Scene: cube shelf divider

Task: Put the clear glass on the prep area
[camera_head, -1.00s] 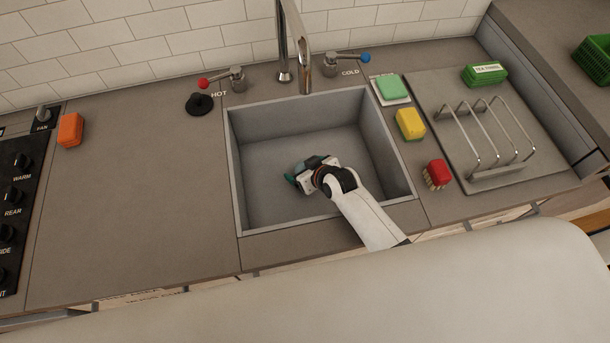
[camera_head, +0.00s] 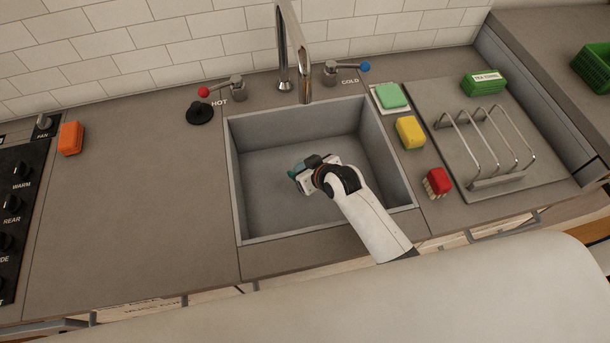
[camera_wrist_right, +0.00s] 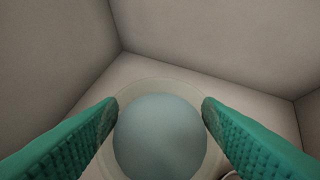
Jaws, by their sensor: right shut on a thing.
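My right gripper (camera_head: 298,175) is over the sink basin, reaching in from the lower right. In the right wrist view its green ridged pads (camera_wrist_right: 158,120) are on either side of a round glass (camera_wrist_right: 160,138), shut on it. The glass has a pale, see-through rim and a blue-grey round middle, seen from the mouth end. In the head view the glass cannot be made out behind the gripper. No label reads prep area; a bare stretch of grey counter (camera_head: 140,205) lies left of the sink. My left gripper is not in view.
The sink (camera_head: 240,190) has raised walls around the gripper. A tall faucet (camera_head: 304,70) stands behind it, with red and blue taps. Right of it are a yellow sponge (camera_head: 410,131), a red brush (camera_head: 438,181) and a wire rack (camera_head: 490,150). An orange block (camera_head: 71,138) sits far left.

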